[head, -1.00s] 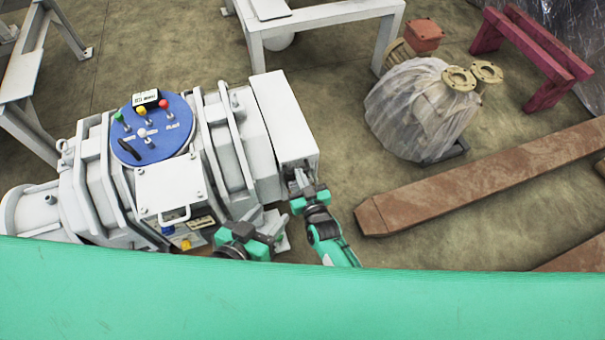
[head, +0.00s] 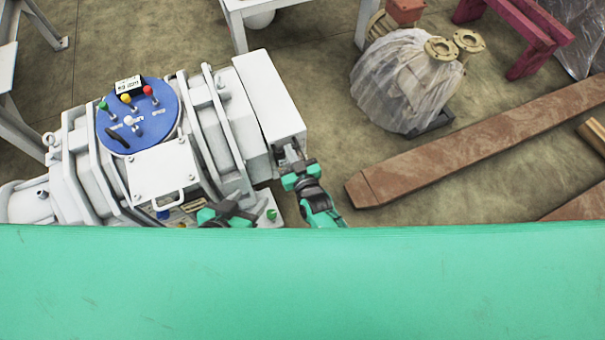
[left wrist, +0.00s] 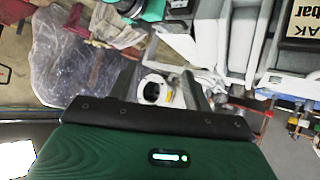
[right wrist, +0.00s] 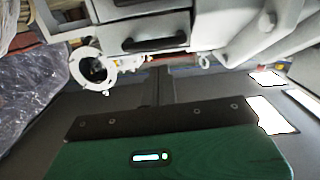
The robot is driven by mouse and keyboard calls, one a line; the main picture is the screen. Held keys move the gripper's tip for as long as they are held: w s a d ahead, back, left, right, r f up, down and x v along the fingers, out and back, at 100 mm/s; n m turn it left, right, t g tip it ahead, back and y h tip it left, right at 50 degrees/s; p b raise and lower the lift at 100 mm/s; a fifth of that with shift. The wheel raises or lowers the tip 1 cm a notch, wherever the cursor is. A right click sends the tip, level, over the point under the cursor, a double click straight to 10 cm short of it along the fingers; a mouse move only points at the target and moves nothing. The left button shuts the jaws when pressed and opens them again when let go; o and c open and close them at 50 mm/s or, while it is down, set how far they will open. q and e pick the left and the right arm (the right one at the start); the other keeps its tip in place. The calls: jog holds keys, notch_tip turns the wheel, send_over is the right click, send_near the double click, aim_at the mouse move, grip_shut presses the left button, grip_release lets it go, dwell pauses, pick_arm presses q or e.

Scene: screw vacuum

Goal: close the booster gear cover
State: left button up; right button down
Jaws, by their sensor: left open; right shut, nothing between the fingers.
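The white machine (head: 165,175) stands at the left in the head view, with a long white box-shaped housing (head: 262,95) at its right end. I cannot tell which part is the booster gear cover. My right gripper (head: 292,158) is shut and empty at the near lower end of this housing; contact is unclear. The right wrist view shows a black handle (right wrist: 155,40) on a white face ahead of the fingers. My left gripper (head: 222,212) is open beside the machine's near side, its lower part hidden by my green body. A white round flange (left wrist: 153,90) shows between its fingers.
A blue round control panel (head: 137,115) and a lid with a bar handle are on top of the machine. A plastic-wrapped object (head: 405,85) stands right of it. A brown beam (head: 480,145) lies on the floor. Open floor lies between the housing and the wrapped object.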

pick_arm(q)
jog(key=s+a+r+g+y+p, duration=0.1)
jog(key=s+a+g+y+p, duration=0.2)
jog(key=s+a+g, duration=0.2)
jog(key=a, duration=0.3)
jog(key=shift+s+n, duration=0.2)
jog(key=shift+n, duration=0.1)
pick_arm(e)
jog(key=r+v, duration=0.2)
jog(key=v, duration=0.8)
jog(key=shift+s+r, duration=0.2)
jog(key=shift+d, duration=0.1)
